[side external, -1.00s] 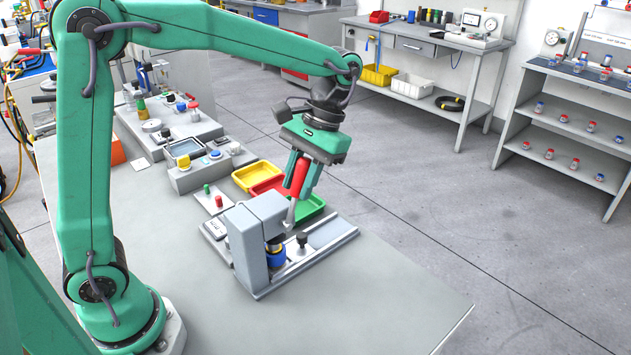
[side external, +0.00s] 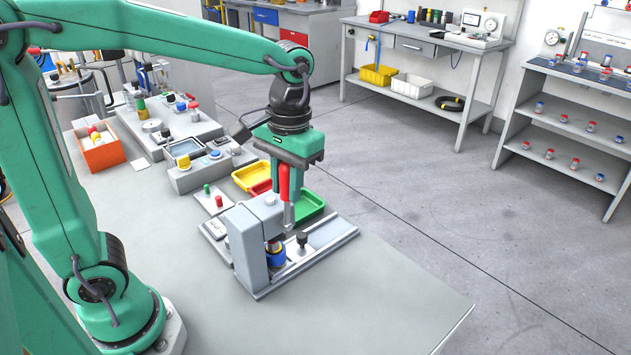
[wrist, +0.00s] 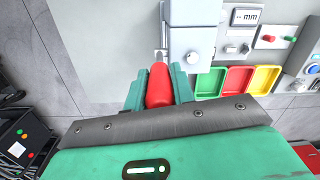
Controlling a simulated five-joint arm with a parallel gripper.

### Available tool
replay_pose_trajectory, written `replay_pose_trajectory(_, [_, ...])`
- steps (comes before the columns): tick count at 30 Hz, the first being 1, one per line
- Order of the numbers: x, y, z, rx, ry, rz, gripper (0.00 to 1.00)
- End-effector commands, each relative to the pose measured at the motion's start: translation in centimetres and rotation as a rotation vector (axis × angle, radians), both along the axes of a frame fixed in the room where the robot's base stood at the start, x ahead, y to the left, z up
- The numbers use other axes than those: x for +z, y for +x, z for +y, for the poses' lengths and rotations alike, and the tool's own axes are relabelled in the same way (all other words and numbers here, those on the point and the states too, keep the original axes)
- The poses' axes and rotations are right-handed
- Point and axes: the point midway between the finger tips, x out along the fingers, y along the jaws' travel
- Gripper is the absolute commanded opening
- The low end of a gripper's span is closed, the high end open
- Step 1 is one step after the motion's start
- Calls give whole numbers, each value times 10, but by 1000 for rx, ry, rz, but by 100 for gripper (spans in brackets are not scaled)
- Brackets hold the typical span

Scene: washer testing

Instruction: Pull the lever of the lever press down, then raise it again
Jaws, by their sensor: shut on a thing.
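The lever press (side external: 252,245) stands on the grey table, a grey block on a base with a rail. Its lever has a red handle (side external: 284,183) and a metal arm (side external: 289,214), and stands nearly upright at the press's right side. My gripper (side external: 287,195) points down from above and is shut on the red handle. In the wrist view the red handle (wrist: 160,85) sits between my two green fingers, and the press body (wrist: 193,45) is just beyond. A blue-ringed part (side external: 275,255) sits under the press head.
Yellow (side external: 250,176), red (side external: 260,187) and green (side external: 310,207) trays lie close behind the press. A small plate with green and red buttons (side external: 213,200) is to its left. The table front (side external: 350,300) is clear.

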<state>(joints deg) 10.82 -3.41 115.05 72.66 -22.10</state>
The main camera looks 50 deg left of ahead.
Motion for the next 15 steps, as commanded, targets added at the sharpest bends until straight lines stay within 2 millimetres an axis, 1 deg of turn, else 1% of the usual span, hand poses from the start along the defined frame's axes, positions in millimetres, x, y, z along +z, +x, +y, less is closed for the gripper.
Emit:
replay_pose_trajectory(1, [0, -5, 0, -3, -1, -9, 0])
replay_pose_trajectory(3, [0, -7, 0, -3, -6, -29, 0])
replay_pose_trajectory(15, [-1, -9, 0, -3, -9, -47, 0])
